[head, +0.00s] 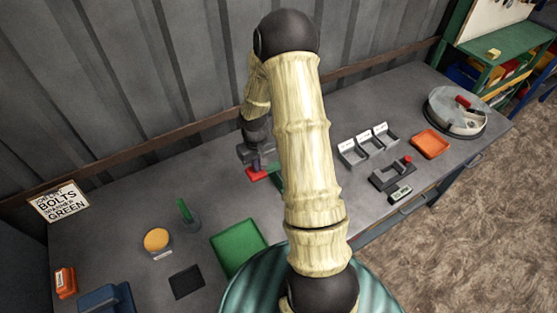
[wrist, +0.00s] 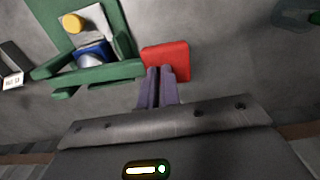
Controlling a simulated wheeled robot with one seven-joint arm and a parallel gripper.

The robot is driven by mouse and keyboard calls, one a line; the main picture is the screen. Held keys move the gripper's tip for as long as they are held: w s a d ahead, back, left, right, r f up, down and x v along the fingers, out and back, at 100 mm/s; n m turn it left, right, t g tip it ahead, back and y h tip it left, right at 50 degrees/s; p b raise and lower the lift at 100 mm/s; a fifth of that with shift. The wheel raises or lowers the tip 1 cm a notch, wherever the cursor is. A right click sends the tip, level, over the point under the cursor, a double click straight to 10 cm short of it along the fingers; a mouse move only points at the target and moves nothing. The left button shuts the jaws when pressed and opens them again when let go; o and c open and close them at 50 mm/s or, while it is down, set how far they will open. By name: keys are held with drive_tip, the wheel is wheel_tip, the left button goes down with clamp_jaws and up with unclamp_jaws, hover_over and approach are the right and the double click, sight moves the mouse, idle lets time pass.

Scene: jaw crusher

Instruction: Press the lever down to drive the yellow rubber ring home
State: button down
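A green press frame (wrist: 118,35) shows at the upper left of the wrist view. It holds a round yellow piece (wrist: 73,23), which looks like the rubber ring, and a blue part (wrist: 92,50). A red block (wrist: 166,60), apparently the lever's handle pad, sits at the frame's right end. My gripper (wrist: 160,70) has its two purple fingers together, with nothing seen between them. The fingertips overlap the red block in the picture; I cannot tell whether they touch it. In the head view the red block (head: 257,174) shows below my gripper, and my arm hides most of the press.
A green mat (head: 238,246), an orange-yellow disc (head: 157,238) and a green upright peg (head: 185,209) lie left of my arm. Labelled trays (head: 367,145), an orange tray (head: 431,144) and a round container (head: 457,112) stand to the right. A corrugated wall rises behind the bench.

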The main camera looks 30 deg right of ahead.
drive_tip(key=shift+s+d+f+b, duration=0.1)
drive_tip(key=shift+d+f+b, duration=0.1)
drive_tip(key=shift+f+b, duration=0.85)
drive_tip(key=shift+f+p, duration=0.2)
drive_tip(key=shift+p, duration=0.1)
wheel_tip(320, 180, up, 11)
drive_tip(key=p, duration=0.8)
idle(0.6)
drive_tip(key=shift+a, duration=0.1)
idle(0.3)
drive_tip(key=s+a+r+t+b, duration=0.1)
drive_tip(key=s+a+r+b, duration=0.3)
drive_tip(key=s, duration=0.3)
drive_tip(key=s+a+r+t+b, duration=0.1)
drive_tip(key=s+a+r+b, duration=0.2)
drive_tip(key=s+a, duration=0.3)
drive_tip(key=shift+s+r+t+b, duration=0.3)
drive_tip(key=shift+s+r+b, duration=0.15)
drive_tip(key=shift+s, duration=0.15)
idle(0.8)
